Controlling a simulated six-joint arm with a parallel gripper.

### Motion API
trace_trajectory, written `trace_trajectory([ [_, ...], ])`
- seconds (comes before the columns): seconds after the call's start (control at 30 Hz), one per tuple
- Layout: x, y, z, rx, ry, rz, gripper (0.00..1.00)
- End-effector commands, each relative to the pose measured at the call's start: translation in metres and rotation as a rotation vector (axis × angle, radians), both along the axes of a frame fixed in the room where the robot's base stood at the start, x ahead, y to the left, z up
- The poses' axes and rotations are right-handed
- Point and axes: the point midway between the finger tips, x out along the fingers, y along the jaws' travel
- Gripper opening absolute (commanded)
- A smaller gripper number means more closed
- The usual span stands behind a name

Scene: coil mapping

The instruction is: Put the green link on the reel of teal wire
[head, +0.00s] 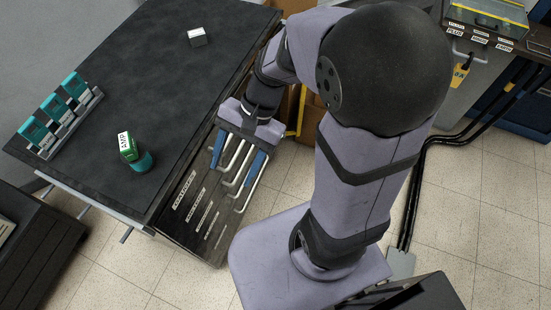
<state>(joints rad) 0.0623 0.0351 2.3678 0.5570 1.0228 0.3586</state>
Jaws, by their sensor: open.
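A green link (129,152) with a white lettered top face is near the front left of the dark table top. A teal round piece (145,163), perhaps the reel of teal wire, shows at its lower right. The link overlaps it in the picture; I cannot tell whether it rests on it or stands beside it. Several other teal pieces (55,107) stand in a grey rack at the table's left edge. My gripper (238,163) points down past the table's right edge, to the right of the link and well apart from it. Its blue-padded fingers are apart and nothing shows between them.
A white-topped block (197,37) stands on the far part of the table (150,70). The middle of the table top is clear. Labelled bars (205,218) line the table's side, below my gripper. A grey cabinet (475,60) and black cables stand at the right.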

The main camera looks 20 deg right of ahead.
Motion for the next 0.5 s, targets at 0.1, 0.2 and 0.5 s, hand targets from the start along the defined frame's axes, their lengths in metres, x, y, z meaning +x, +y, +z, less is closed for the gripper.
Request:
trace_trajectory([
  [0.1,-0.015,-0.040,-0.019,-0.166,-0.141,0.275,0.57],
  [0.2,-0.018,-0.067,-0.028,-0.269,-0.232,0.477,0.57],
  [0.5,-0.015,-0.099,-0.033,-0.395,-0.345,0.766,0.57],
])
